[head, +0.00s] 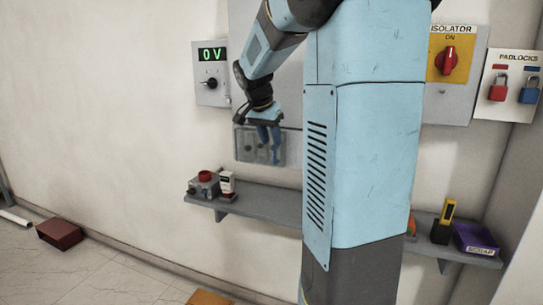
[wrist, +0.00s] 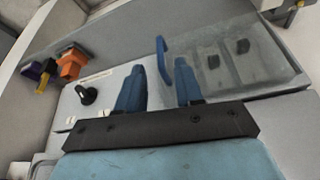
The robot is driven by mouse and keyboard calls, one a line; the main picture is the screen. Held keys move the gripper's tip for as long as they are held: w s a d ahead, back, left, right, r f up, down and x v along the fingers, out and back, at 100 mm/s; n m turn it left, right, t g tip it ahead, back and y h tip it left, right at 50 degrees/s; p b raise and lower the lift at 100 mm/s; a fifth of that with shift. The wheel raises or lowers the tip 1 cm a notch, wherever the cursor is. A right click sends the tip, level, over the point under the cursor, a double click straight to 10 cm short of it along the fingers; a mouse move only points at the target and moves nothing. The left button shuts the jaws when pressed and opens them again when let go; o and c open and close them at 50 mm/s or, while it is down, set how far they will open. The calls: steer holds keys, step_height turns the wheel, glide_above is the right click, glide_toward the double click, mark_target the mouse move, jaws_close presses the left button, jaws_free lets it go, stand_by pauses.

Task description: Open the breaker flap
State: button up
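The breaker flap (head: 246,148) is a clear, see-through cover on the wall box, left of my arm column in the head view. It appears closed over the box. In the wrist view the flap (wrist: 262,62) lies at the upper right, with dark breakers showing through it. Its blue handle (wrist: 162,58) stands up from the flap's edge. My gripper (head: 268,128) is in front of the flap. In the wrist view its two blue fingers (wrist: 160,68) are apart, and the handle shows between and beyond their tips. I cannot tell whether they touch it.
A grey shelf (head: 265,203) runs below the flap, with a red-button box (head: 204,183) on it. A voltage panel (head: 211,73) reading 0 V hangs at upper left. The red isolator switch (head: 450,60) and padlocks (head: 513,87) are at right. A black knob (wrist: 86,94) is left of the fingers.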

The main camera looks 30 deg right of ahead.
mark_target(275, 161)
steer(key=x, duration=0.7)
steer(key=shift+f, duration=0.1)
steer(key=shift+c, duration=0.5)
jaws_close()
